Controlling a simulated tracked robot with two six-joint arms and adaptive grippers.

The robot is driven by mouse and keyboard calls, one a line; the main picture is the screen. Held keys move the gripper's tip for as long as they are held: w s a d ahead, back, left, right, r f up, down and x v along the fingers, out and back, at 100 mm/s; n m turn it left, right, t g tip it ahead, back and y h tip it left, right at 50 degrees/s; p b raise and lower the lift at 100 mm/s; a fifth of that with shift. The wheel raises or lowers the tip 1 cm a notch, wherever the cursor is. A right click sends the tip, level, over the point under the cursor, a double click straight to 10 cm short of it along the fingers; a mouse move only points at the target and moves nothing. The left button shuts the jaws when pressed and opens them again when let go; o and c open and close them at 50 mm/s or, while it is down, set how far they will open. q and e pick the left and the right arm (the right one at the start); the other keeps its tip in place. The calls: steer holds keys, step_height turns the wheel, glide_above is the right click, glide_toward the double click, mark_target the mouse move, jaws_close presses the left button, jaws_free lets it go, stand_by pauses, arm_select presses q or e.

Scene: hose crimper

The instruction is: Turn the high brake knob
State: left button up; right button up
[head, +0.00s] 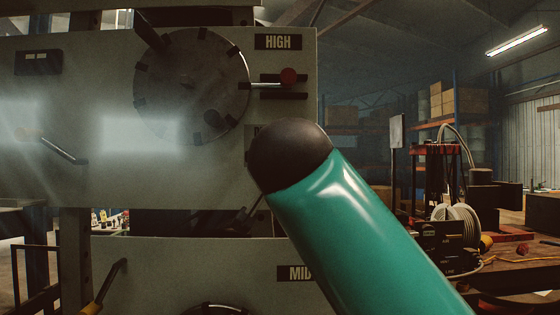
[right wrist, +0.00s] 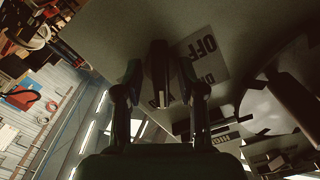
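In the right wrist view, a dark upright knob (right wrist: 158,72) stands on a grey panel beside a pale label reading OFF (right wrist: 205,58). My right gripper (right wrist: 159,78) is open, with one finger on each side of this knob; gaps seem to show between knob and fingers. In the head view, the upper panel (head: 90,175) bears the label HIGH (head: 278,42). My teal right arm crosses in front of the panel's lower right edge and hides my right gripper and the knob there. A second label (head: 250,145) is mostly covered by the arm. My left gripper is not in view.
A large dark disc (head: 175,75) with notches and a red-tipped lever (head: 288,76) sit on the upper panel. A lower panel carries the label MID (head: 298,273). A bench with a white hose reel (head: 455,228) stands at right. Shelves with boxes are behind.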

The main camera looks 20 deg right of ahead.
steer(key=shift+r, duration=0.1)
steer(key=v, duration=1.2)
stand_by(0.5)
